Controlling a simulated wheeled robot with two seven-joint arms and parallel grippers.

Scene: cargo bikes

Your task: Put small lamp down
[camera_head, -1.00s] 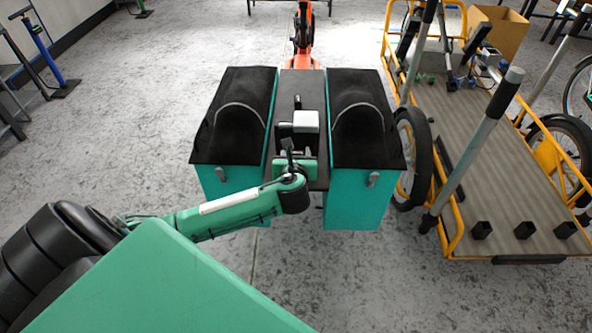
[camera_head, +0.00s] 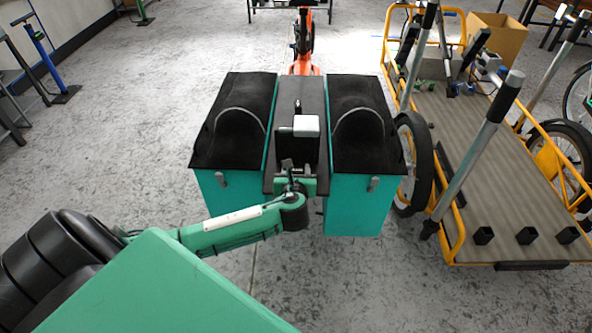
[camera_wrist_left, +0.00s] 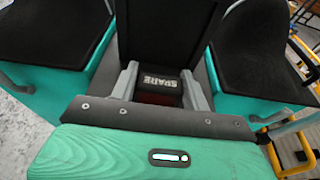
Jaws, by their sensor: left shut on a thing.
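In the left wrist view, a small dark block marked "SPARE" with a dark red face, seemingly the small lamp (camera_wrist_left: 160,82), sits between the two grey fingers of my left gripper (camera_wrist_left: 160,88). The gripper is shut on it. In the head view my left gripper (camera_head: 289,167) is at the near end of the black rack deck (camera_head: 312,90), between the two teal side boxes. The lamp cannot be made out there. The wrist view does not show clearly whether the lamp touches the deck. My right gripper is not in view.
Teal boxes with black lids flank the deck: a left box (camera_head: 236,190) and a right box (camera_head: 352,205). A pale grey-white block (camera_head: 306,125) is farther along the deck. A yellow-framed cargo bike (camera_head: 500,190) stands on the right.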

